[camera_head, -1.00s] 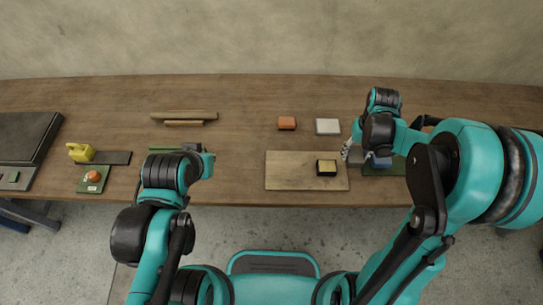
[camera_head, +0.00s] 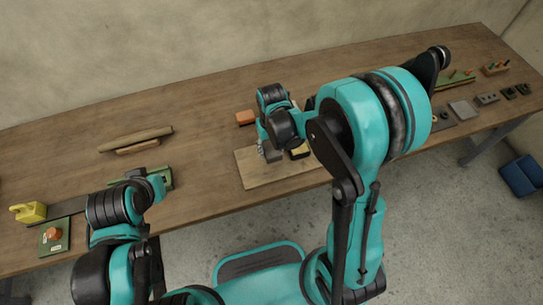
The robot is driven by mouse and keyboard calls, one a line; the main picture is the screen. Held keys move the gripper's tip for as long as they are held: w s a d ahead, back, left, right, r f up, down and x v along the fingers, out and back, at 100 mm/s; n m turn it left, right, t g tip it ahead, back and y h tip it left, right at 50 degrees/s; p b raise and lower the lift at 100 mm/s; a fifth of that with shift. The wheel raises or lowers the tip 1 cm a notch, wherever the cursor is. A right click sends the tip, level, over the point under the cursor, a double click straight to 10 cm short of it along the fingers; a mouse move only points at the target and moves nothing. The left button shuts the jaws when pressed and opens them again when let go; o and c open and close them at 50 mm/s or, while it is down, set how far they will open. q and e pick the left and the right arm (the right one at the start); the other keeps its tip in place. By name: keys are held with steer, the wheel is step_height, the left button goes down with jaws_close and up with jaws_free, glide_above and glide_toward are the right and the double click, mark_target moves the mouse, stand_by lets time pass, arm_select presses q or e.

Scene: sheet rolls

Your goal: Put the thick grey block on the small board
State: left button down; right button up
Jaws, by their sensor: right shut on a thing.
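The small board, a pale wooden board (camera_head: 255,178), lies near the table's front edge, partly hidden by my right arm. My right gripper (camera_head: 264,151) is over the board and points down. It is shut on a dark grey block (camera_head: 273,157), which is mostly hidden by the wrist. I cannot tell whether the block touches the board. A black block with a yellow top (camera_head: 300,152) sits on the board just right of the held block. My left gripper (camera_head: 157,184) is at the left, near a green strip; its fingers are too small to read.
An orange block (camera_head: 246,117) lies behind the board. Wooden bars (camera_head: 136,139) lie at the back left. A yellow handled object (camera_head: 29,212) and a green plate (camera_head: 55,239) are at the far left. Several small parts (camera_head: 487,98) line the right end. A blue bin (camera_head: 522,176) stands on the floor.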

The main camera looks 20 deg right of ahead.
mark_target(272, 155)
steer(key=shift+f+b, duration=0.9)
steer(key=shift+f, duration=1.1)
steer(key=shift+f, duration=0.15)
steer(key=o, duration=1.2)
steer(key=shift+o, duration=0.2)
